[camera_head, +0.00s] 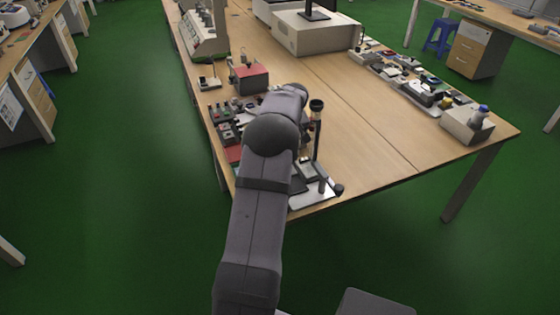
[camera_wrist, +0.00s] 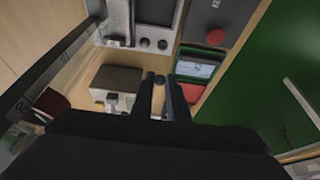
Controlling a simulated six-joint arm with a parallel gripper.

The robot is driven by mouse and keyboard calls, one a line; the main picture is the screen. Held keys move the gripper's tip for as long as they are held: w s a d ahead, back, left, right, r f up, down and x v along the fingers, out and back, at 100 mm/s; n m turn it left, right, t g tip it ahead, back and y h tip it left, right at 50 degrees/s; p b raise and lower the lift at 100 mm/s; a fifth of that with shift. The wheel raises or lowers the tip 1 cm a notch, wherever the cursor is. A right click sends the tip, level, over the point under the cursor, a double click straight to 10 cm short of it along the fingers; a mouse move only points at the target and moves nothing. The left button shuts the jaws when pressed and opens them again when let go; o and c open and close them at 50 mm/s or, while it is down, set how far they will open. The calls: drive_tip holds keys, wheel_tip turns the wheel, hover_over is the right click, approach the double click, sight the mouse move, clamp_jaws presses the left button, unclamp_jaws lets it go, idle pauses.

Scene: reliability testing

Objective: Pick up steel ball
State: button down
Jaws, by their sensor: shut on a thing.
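In the wrist view my gripper (camera_wrist: 160,84) points at the bench, with its two dark fingers close together. A small grey round thing, which looks like the steel ball (camera_wrist: 159,80), shows between the fingertips. The fingers are shut on it; its outline is small and dim. In the head view my arm hides the gripper and the ball. Below the fingers the wrist view shows the wooden bench top and several devices.
A stand with a dark cup on top (camera_head: 316,105) rises right of my arm, near the bench edge. A red-topped box (camera_head: 250,78) and small devices lie to the left. The bench's middle right (camera_head: 365,140) is clear. A white box (camera_head: 467,125) stands at the right corner.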

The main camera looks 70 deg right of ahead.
wheel_tip(320, 180, up, 18)
drive_tip(key=p, duration=0.1)
